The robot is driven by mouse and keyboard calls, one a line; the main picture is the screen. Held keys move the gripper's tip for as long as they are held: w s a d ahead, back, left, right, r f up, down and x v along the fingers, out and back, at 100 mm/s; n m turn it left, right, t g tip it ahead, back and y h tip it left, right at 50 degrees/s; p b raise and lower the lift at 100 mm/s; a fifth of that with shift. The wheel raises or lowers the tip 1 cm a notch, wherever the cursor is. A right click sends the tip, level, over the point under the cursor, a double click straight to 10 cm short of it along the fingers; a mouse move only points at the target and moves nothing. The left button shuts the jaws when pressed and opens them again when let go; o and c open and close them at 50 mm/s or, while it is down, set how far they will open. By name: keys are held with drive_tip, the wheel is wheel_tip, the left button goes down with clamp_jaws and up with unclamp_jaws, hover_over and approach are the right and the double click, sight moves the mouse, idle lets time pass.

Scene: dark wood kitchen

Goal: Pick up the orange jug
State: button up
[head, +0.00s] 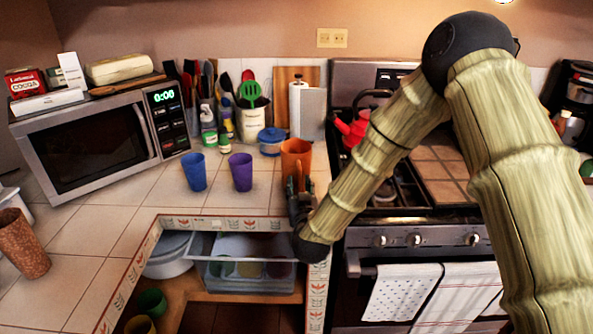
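The orange jug (296,152) stands upright on the tiled counter, left of the stove and behind my gripper. My gripper (297,182) is right in front of the jug's lower part, at the counter's front edge. It overlaps the jug in the head view, and I cannot tell whether it touches it. The fingers are small and dark against the jug, so their opening is unclear. The lower part of the jug is partly hidden by my gripper.
A blue cup (194,172) and a purple cup (241,172) stand left of the jug. A blue-lidded container (271,141) and a utensil crock (252,125) are behind. A clear bin (240,284) sits below the counter edge. A red kettle (352,131) stands on the stove at right.

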drive_tip(key=shift+w, duration=0.3)
drive_tip(key=shift+c, duration=0.2)
clamp_jaws()
